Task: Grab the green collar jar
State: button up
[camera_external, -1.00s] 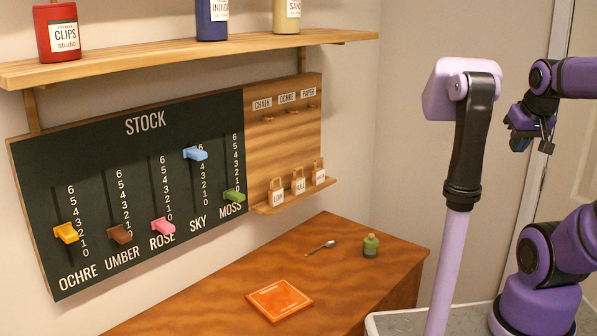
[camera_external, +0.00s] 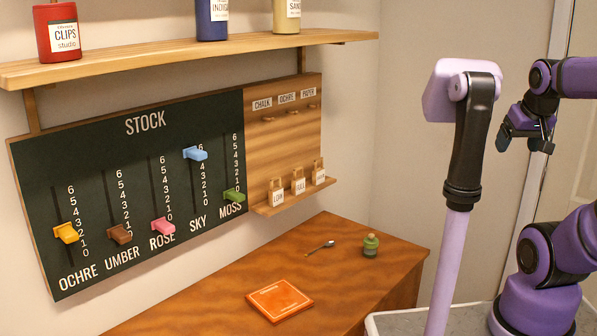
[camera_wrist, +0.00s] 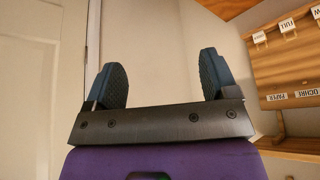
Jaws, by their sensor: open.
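The green collar jar (camera_external: 370,246) is a small green jar with a narrower neck. It stands upright on the wooden table (camera_external: 224,273), near its right end, in the external view. My gripper (camera_external: 520,137) is at the upper right of that view, well above and to the right of the jar, apart from it. In the wrist view my gripper (camera_wrist: 162,82) has its two dark fingers wide apart with nothing between them. The jar is not visible in the wrist view.
A spoon (camera_external: 320,248) lies left of the jar, and an orange square (camera_external: 279,300) lies nearer the front. The STOCK slider board (camera_external: 140,165), small tags on a ledge (camera_external: 295,196) and a shelf (camera_external: 180,59) with bottles are on the wall behind. The table around the jar is clear.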

jog(key=shift+w, duration=0.1)
jog(key=w+a+f+n+g, duration=0.15)
jog(key=w+a+n, duration=0.25)
jog(key=w+n, duration=0.5)
jog(key=n+g, duration=0.4)
jog(key=n, duration=1.3)
send_over(371, 238)
jog(key=f, duration=3)
jog(key=shift+w+d+f, duration=0.25)
jog(key=shift+w+d, duration=0.05)
jog(key=shift+d, duration=0.1)
notch_tip(371, 238, down, 5)
jog(key=shift+a, duration=0.15)
jog(key=shift+w+f, duration=0.2)
jog(key=shift+f, duration=2.85)
jog(key=c, duration=1.1)
